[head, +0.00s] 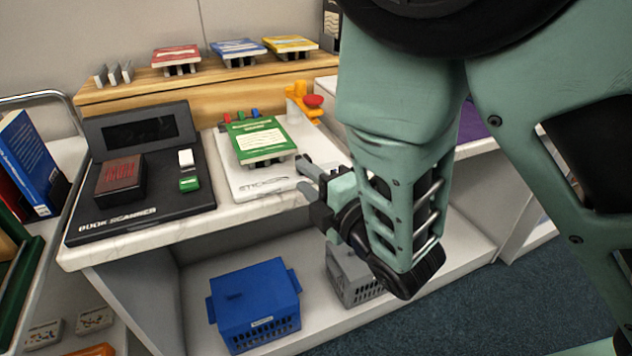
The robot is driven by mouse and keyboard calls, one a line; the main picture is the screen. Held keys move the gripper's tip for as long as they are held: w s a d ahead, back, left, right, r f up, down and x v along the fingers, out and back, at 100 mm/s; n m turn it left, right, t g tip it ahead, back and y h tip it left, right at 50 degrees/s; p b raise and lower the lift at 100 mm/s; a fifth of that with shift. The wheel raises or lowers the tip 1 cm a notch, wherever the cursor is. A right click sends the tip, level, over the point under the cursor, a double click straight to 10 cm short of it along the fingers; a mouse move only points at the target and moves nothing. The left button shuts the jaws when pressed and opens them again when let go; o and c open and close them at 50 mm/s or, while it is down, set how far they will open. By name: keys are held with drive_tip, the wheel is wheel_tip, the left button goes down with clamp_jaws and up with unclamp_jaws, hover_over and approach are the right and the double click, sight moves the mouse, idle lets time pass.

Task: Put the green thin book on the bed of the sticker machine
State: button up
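The green thin book (262,138) lies flat, cover up, on the white sticker machine (275,186) in the middle of the counter. Small dark supports show under its front edge, so it sits a little above the white surface. My gripper (305,175) is just right of the book's front right corner, low over the right side of the machine. Its two grey fingers point left toward the book and stand apart with nothing seen between them. The fingers appear clear of the book, though a light touch cannot be ruled out.
A black book scanner (140,210) holds a dark red-labelled block (121,180) at left. Red (176,54), blue (238,47) and yellow (290,43) books rest on the wooden shelf behind. A orange lever with red knob (312,101) stands behind my gripper. A blue crate (254,296) sits below.

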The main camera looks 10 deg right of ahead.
drive_tip(key=p+v, duration=0.2)
drive_tip(key=p, duration=0.8)
drive_tip(key=shift+s+d+r, duration=0.15)
drive_tip(key=shift+s, duration=0.1)
drive_tip(key=shift+w, duration=0.1)
